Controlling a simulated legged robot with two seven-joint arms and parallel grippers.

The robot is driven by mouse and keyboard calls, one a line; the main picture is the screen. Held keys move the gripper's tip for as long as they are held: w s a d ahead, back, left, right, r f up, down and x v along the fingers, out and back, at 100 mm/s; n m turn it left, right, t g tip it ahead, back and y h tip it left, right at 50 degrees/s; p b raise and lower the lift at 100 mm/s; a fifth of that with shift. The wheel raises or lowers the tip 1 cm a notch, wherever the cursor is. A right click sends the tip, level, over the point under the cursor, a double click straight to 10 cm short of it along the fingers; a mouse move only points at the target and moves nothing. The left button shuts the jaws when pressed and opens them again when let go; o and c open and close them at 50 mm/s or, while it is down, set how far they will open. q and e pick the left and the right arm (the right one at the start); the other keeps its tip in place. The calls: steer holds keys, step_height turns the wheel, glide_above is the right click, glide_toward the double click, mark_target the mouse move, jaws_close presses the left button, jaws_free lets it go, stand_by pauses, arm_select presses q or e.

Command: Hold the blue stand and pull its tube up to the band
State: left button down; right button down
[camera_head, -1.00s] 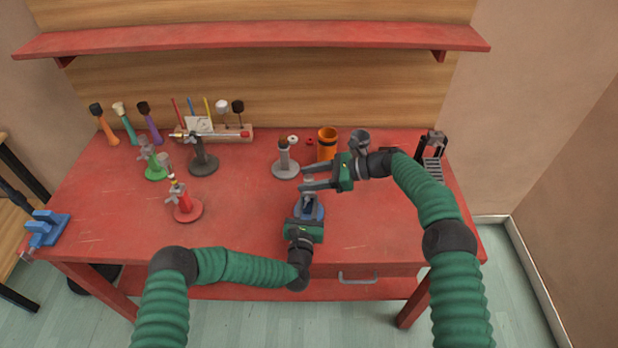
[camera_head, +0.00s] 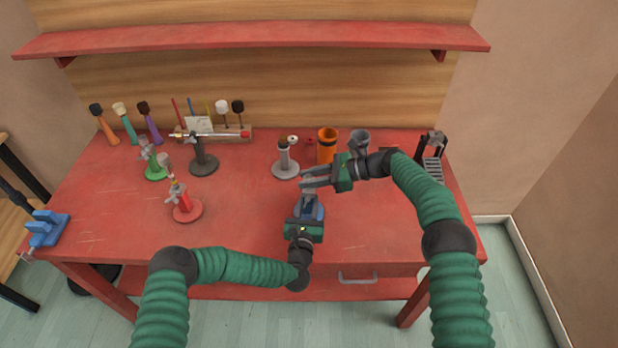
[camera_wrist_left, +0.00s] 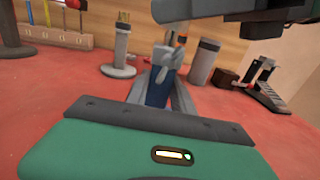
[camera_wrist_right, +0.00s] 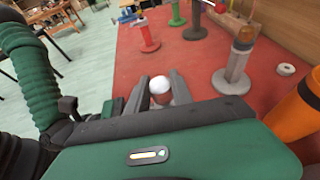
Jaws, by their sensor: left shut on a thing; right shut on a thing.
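The blue stand (camera_head: 320,212) is upright near the front middle of the red table. My left gripper (camera_head: 307,200) is shut on its blue column, which shows between the fingers in the left wrist view (camera_wrist_left: 158,92). My right gripper (camera_head: 304,180) reaches in from the right, above the left one, and is shut on the stand's tube. The tube's white rounded top (camera_wrist_right: 160,85) shows between its fingers in the right wrist view. The fingers hide most of the tube, and I cannot make out the band.
A grey stand (camera_head: 286,168) and an orange cup (camera_head: 327,145) stand behind my grippers. A red stand (camera_head: 185,208), a green stand (camera_head: 155,168) and a dark stand (camera_head: 203,160) are to the left. The table front between the red stand and my left gripper is clear.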

arm_select(q)
steer(key=shift+s+d, duration=0.1)
arm_select(e)
steer(key=shift+w+d+r, duration=0.1)
steer(key=shift+w+d, duration=0.05)
steer(key=shift+w, duration=0.1)
stand_by(0.6)
arm_select(q)
steer(key=shift+f, duration=0.1)
arm_select(e)
step_height(320, 180, up, 8)
steer(key=shift+s+r, duration=0.1)
steer(key=shift+r, duration=0.15)
steer(key=c, duration=1.1)
jaws_free()
steer(key=shift+f, duration=0.1)
steer(key=shift+s, duration=0.1)
steer(key=v, duration=1.2)
